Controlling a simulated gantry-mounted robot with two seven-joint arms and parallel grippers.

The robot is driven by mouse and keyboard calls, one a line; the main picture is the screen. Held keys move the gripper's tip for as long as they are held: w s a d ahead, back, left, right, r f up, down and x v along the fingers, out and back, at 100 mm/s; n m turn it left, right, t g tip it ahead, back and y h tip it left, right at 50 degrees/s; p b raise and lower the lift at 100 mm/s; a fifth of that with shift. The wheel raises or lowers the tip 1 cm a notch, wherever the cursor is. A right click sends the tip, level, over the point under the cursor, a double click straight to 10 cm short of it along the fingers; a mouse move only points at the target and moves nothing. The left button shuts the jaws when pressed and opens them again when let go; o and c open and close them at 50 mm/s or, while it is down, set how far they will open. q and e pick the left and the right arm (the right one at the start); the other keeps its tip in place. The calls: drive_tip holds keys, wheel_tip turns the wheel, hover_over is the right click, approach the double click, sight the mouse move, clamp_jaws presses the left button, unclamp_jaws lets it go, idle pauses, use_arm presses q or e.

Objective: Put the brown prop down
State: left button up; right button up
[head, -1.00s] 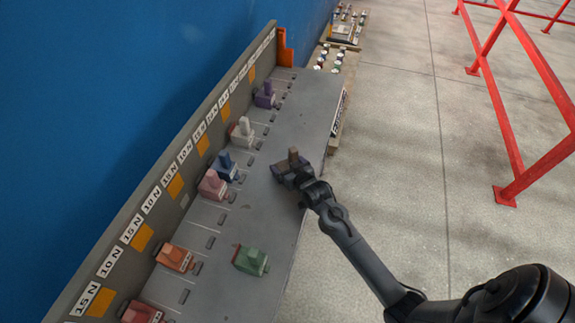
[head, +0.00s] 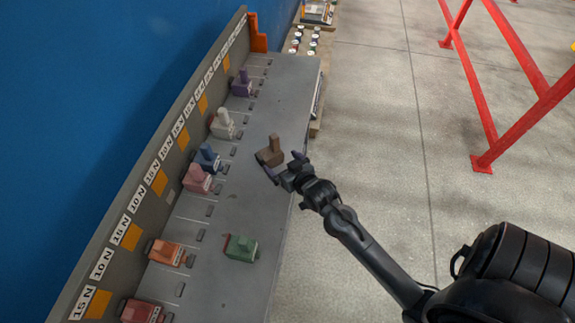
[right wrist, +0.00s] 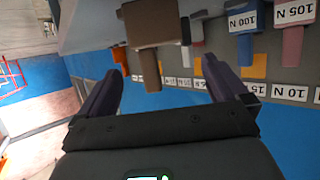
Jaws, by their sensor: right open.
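The brown prop (head: 270,153) stands upright on the grey panel table (head: 222,281), near its right edge in the head view. My right gripper (head: 282,168) is open, just right of and below the prop in that view, with the jaws apart from it. My left gripper is not in view.
A green prop (head: 241,247) stands nearer on the table. Pink (head: 197,179), blue (head: 207,157), white (head: 223,125), purple (head: 242,84), orange (head: 166,252) and red (head: 141,311) props line the labelled back board. A red rail (head: 525,105) stands on the floor at right.

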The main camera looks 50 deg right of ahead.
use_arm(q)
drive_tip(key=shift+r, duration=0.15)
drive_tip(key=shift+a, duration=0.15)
use_arm(e)
drive_tip(key=s+a+f+n+g+y, duration=0.1)
drive_tip(key=s+a+n+g+y, duration=0.1)
drive_tip(key=s+a+g, duration=0.3)
drive_tip(key=s+a, duration=0.4)
drive_tip(key=s, duration=0.2)
drive_tip(key=shift+s+a+f+n+y, duration=0.25)
drive_tip(key=shift+s+a+n+y, duration=0.05)
drive_tip(key=shift+s+a+n, duration=0.1)
drive_tip(key=s+a+g, duration=0.1)
drive_tip(key=s, duration=0.2)
drive_tip(key=s+a+n+g, duration=0.1)
drive_tip(key=s+a+g, duration=0.1)
drive_tip(key=s, duration=0.1)
drive_tip(key=s+a+g, duration=0.1)
drive_tip(key=s, duration=0.2)
drive_tip(key=shift+s+a+r+n+y, duration=0.15)
drive_tip(key=shift+s+a+n+y, duration=0.15)
drive_tip(key=shift+s+n+y, duration=0.1)
drive_tip(key=c, duration=0.4)
drive_tip(key=shift+s+a+g, duration=0.1)
drive_tip(key=shift+s+g, duration=0.2)
drive_tip(key=c, duration=0.4)
drive_tip(key=shift+o, duration=0.2)
